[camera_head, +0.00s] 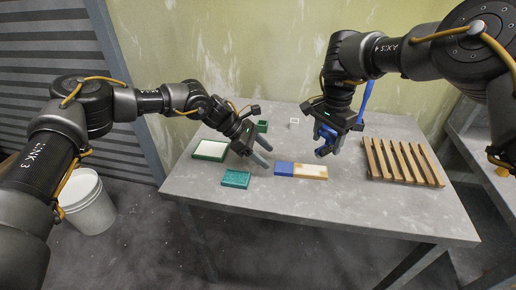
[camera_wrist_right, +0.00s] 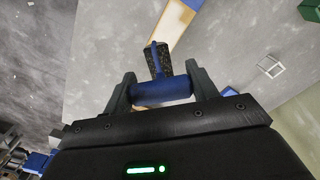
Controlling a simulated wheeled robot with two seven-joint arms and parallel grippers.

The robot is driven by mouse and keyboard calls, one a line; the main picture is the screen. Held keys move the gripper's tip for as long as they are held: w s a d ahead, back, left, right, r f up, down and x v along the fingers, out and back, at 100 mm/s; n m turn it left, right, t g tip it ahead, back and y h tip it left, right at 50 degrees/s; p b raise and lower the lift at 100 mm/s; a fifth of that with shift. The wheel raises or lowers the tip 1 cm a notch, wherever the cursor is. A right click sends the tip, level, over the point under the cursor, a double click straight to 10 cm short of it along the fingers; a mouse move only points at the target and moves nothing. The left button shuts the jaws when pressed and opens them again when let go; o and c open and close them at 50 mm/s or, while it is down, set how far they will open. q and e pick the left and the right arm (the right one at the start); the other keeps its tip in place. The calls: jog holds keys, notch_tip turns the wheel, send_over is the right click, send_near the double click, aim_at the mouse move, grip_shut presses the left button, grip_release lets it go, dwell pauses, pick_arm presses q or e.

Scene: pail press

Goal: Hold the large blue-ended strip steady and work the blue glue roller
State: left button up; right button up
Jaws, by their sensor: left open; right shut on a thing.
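The large strip lies flat on the grey table, with a blue end (camera_head: 285,168) on the left and a pale, wood-edged part (camera_head: 312,171) on the right. It also shows at the top of the right wrist view (camera_wrist_right: 172,30). My left gripper (camera_head: 262,154) is open and empty, just above and left of the blue end. My right gripper (camera_head: 326,142) is shut on the blue glue roller (camera_head: 322,151), held above the table behind the strip's right part. In the right wrist view the roller's blue grip (camera_wrist_right: 162,93) lies between the fingers; its dark speckled head points toward the strip.
A teal block (camera_head: 236,180) lies left of the strip, and a green-rimmed white tray (camera_head: 197,155) behind it. A small green box (camera_head: 262,126) and white square frame (camera_head: 294,122) stand at the back. A slatted wooden rack (camera_head: 402,163) is at right. A white pail (camera_head: 88,207) stands on the floor.

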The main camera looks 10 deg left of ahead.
aim_at(280, 166)
pick_arm(q)
jog(key=shift+x, duration=2.6)
jog(key=c, duration=1.3)
jog(key=shift+o, duration=0.2)
jog(key=o, duration=1.4)
jog(key=c, duration=1.3)
